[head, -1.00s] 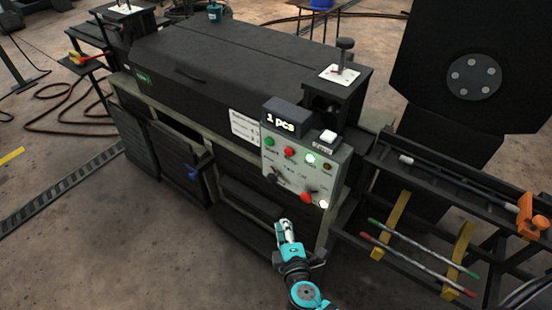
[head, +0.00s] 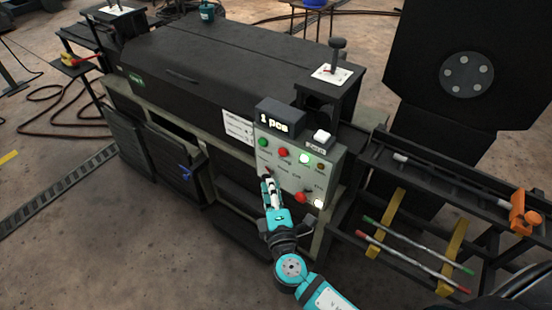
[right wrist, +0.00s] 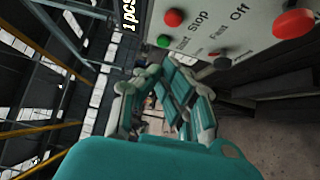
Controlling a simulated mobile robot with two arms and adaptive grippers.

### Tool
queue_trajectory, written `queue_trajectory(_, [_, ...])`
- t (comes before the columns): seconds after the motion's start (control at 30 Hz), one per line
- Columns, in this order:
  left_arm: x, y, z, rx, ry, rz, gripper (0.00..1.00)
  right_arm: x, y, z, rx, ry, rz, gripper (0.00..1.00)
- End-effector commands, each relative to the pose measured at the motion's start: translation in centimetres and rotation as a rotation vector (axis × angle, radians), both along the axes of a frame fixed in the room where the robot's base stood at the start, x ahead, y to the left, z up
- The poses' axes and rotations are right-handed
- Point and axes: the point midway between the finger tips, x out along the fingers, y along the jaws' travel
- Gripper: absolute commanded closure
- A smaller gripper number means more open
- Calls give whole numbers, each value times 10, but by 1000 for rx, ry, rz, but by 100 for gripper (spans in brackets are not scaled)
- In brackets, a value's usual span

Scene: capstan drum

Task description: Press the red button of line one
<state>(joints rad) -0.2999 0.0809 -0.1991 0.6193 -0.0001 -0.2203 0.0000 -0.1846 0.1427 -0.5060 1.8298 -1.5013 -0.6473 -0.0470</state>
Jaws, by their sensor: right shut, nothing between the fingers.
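The grey control panel (head: 296,180) is on the end of the black machine. Its upper row has a green button (head: 263,142), a red button (head: 283,152) and a lit button (head: 305,158). A larger red knob-like button (head: 301,197) is lower right. My right gripper (head: 266,180) is shut and empty, before the panel's lower left, below the small red button; contact cannot be told. In the right wrist view, the small red button (right wrist: 174,17) beside "Stop" is above the gripper (right wrist: 160,78). My left gripper is not in view.
A display box (head: 279,117) reading "1 pcs" and a white button (head: 322,137) sit above the panel. A lever stand (head: 331,75) is behind. A rack with rods (head: 415,250) stands right. The floor in front is open.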

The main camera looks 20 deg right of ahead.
Motion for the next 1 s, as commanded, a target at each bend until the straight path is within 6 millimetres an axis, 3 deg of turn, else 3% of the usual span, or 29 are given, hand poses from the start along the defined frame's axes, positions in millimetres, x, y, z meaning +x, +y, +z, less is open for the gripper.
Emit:
queue_trajectory(0.1, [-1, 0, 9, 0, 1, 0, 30, 29, -3, 4, -1, -2, -1, 100])
queue_trajectory(0.3, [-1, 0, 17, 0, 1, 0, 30, 65, -14, 2, -3, 0, -3, 100])
queue_trajectory(0.53, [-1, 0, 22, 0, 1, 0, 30, 80, -35, 1, 0, 1, -1, 100])
queue_trajectory(1.0, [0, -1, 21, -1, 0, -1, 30, 84, -40, -1, 1, 1, -1, 100])
